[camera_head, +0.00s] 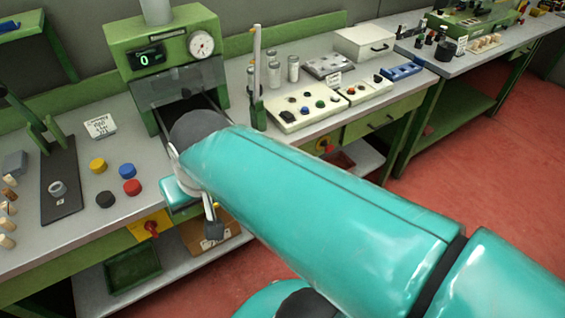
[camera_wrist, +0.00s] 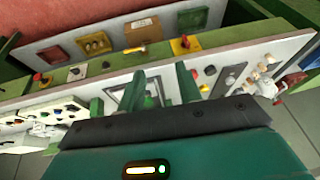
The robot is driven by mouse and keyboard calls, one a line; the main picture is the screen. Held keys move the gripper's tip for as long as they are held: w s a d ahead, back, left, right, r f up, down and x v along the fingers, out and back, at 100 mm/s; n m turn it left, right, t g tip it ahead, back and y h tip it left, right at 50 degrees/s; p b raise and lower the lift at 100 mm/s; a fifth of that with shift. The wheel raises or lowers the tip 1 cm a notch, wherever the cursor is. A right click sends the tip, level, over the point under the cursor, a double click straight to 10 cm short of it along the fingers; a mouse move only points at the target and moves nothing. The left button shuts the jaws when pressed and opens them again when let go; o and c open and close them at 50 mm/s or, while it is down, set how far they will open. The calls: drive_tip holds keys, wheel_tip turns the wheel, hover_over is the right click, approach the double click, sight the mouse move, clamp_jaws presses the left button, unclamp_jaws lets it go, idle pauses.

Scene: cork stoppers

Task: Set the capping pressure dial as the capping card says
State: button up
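The green capping machine (camera_head: 165,35) stands at the back of the bench. It has a dark display (camera_head: 148,57) reading a green 0 and a round white dial (camera_head: 201,44) with a pointer; the dial's numbers are too small to read. A small white card (camera_head: 100,126) stands left of the machine. Its heading seems to say Capping, and its other lines are blurred. My gripper (camera_head: 213,230) is in front of the machine near the bench's front edge, below the dial and apart from it.
Yellow (camera_head: 97,165), blue (camera_head: 126,170), red (camera_head: 132,187) and black (camera_head: 105,199) round pieces lie left of my gripper. A black stand (camera_head: 60,180) and several corks are farther left. A cream button panel (camera_head: 305,107) and a thin post (camera_head: 256,65) are to the right.

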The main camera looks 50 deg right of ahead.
drive_tip(key=w+d+f+m+t+y, duration=0.1)
drive_tip(key=w+d+f+m+y, duration=0.25)
drive_tip(key=d+f+m, duration=0.7)
drive_tip(key=w+d+f+m+t+y, duration=0.15)
drive_tip(key=d+f+m+y, duration=0.35)
drive_tip(key=f+m, duration=0.9)
drive_tip(key=s+d+f+m+t+h, duration=0.3)
drive_tip(key=d+m+h, duration=0.3)
drive_tip(key=m, duration=0.5)
drive_tip(key=s+d+f+m+t+h, duration=0.2)
drive_tip(key=d+f+m+t+h, duration=0.15)
drive_tip(key=d+m, duration=0.55)
drive_tip(key=s+d+f+m+t+h, duration=0.2)
drive_tip(key=s+d+m+t+h, duration=0.3)
drive_tip(key=m, duration=0.7)
drive_tip(key=w+d, duration=0.2)
drive_tip(key=w, duration=0.5)
drive_tip(key=w+d+g+y, duration=0.1)
drive_tip(key=w+d, duration=0.1)
drive_tip(key=w, duration=0.6)
drive_tip(key=shift+w+d, duration=0.25)
drive_tip(key=shift+c, duration=0.2)
clamp_jaws()
